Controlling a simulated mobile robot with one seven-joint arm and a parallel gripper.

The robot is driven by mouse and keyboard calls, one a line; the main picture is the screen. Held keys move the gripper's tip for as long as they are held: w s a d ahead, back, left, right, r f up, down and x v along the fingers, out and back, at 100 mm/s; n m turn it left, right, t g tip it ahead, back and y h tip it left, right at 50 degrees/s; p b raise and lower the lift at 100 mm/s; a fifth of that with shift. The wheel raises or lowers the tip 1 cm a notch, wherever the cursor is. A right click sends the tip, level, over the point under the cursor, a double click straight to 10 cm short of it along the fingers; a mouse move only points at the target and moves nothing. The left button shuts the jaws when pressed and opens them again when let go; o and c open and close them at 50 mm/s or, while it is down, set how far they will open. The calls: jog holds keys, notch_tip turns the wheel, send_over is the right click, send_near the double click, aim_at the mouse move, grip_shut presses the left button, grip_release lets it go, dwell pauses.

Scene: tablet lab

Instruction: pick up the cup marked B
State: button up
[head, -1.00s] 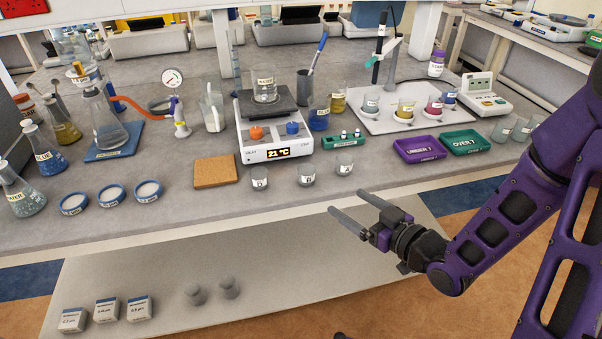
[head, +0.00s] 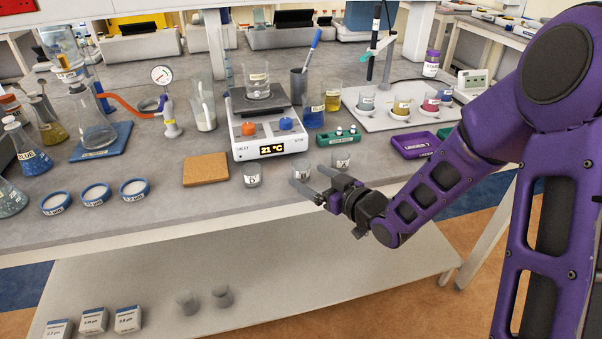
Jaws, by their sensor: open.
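Three small clear glass cups with white letter labels stand in a row at the front of the bench: a left cup (head: 252,175), a middle cup (head: 300,168) and a right cup (head: 342,160). The letters are too small for me to tell surely which cup is B. My gripper (head: 305,175) is open and empty, its two fingers pointing left at the middle cup. The fingers overlap the lower part of the middle cup in the picture and hide part of it and its label. I cannot tell whether they touch it.
A hotplate (head: 268,147) reading 21 °C with a beaker (head: 257,85) stands behind the cups. A cork mat (head: 206,169) lies left of them, a green rack (head: 338,136) behind right. A purple tray (head: 414,147) lies farther right. The bench's front edge runs below the cups.

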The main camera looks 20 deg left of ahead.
aim_at(307, 175)
jog(key=x, duration=0.5)
jog(key=shift+w+d+f, duration=0.1)
jog(key=shift+d+f, duration=0.05)
jog(key=shift+f, duration=0.2)
jog(key=c, duration=1.4)
jog(key=shift+r, duration=0.1)
